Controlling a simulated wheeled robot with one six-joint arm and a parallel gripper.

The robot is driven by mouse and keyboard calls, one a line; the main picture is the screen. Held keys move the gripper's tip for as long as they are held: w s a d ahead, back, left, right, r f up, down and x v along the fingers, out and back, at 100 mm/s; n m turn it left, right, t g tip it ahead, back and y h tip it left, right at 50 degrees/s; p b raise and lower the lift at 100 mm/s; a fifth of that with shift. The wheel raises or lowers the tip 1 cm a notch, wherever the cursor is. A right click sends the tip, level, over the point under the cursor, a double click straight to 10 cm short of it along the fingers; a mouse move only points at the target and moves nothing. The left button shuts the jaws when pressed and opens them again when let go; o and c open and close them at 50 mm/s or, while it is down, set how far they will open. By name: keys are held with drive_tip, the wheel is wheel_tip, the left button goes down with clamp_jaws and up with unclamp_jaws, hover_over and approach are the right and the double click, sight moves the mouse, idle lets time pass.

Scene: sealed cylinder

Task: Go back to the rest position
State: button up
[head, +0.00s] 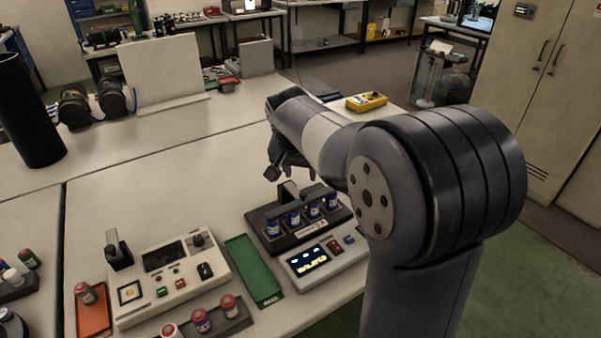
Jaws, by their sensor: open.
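My gripper (289,168) hangs above the table behind a black rack (268,234), at the end of my grey arm. Its jaws are apart and I see nothing between them; my arm hides part of it. The rack holds several small blue-labelled cylinders (294,220) standing upright in a row. It sits at the back of a white device with a lit display (309,260).
A green tray (253,270) lies left of the rack. Further left is a white control box (163,282), an orange tray (92,312) with a cylinder, and a dark holder with red-capped cylinders (202,320). A yellow box (366,102) lies behind my arm. The table middle is clear.

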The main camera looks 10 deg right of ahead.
sight(301, 193)
drive_tip(key=shift+f, duration=0.1)
drive_tip(key=x, duration=0.9)
drive_tip(key=shift+w+d+f, duration=0.1)
drive_tip(key=shift+w+f, duration=0.05)
drive_tip(key=shift+f, duration=0.2)
drive_tip(key=shift+w+f+p, duration=0.3)
drive_tip(key=shift+w+p, duration=0.35)
drive_tip(key=shift+w, duration=0.15)
drive_tip(key=shift+w+a+p, duration=0.3)
drive_tip(key=shift+w+a, duration=0.1)
drive_tip(key=shift+w, duration=0.5)
drive_tip(key=shift+f, duration=0.1)
